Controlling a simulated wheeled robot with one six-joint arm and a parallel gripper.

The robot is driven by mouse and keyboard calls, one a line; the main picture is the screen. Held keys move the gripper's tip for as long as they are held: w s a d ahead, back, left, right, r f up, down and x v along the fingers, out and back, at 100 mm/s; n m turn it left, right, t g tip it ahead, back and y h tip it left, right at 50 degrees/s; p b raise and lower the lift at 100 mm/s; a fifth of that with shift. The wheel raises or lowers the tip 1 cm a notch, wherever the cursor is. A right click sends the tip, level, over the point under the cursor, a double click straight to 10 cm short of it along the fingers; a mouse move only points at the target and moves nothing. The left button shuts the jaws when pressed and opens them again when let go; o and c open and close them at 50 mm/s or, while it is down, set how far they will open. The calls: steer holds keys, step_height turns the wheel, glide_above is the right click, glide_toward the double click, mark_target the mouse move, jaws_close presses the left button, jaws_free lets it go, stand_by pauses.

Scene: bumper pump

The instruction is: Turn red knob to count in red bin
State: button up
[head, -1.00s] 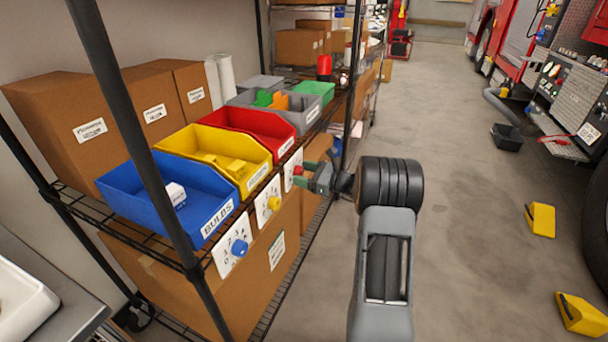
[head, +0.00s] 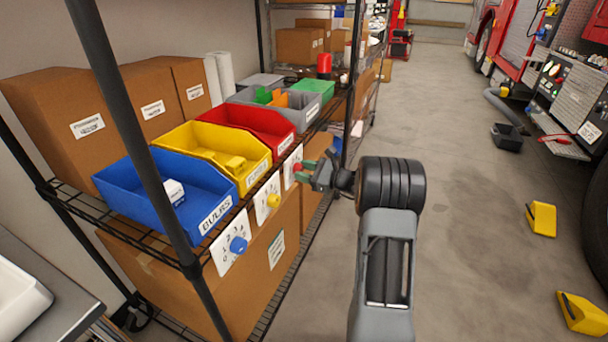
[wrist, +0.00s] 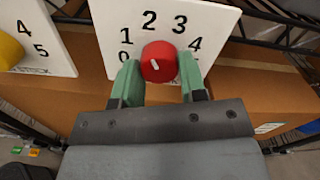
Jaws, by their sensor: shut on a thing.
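The red knob (wrist: 160,62) sits on a white dial plate (wrist: 112,20) with black digits around it; 1, 2, 3 and 4 are readable, and a 0 is partly covered by a finger. Its white mark tilts up and left, seemingly between 1 and 2. My gripper (wrist: 159,80) has its green fingers on either side of the knob, shut on it. In the head view my gripper (head: 308,172) is at the dial below the red bin (head: 247,122). I see no items in the red bin, but its floor is partly hidden.
The yellow bin (head: 205,140) holds yellow pieces, and the blue bin (head: 140,178) holds a white box. Their dials have a yellow knob (head: 273,201) and a blue knob (head: 238,245). A black shelf post (head: 135,130) stands in front.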

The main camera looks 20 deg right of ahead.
steer(key=shift+f+n+b, duration=0.1)
steer(key=shift+n+b, duration=2.75)
steer(key=shift+n, duration=0.15)
steer(key=o, duration=0.9)
steer(key=p+v, duration=0.3)
steer(key=v, duration=1.1)
steer(key=shift+a, duration=0.1)
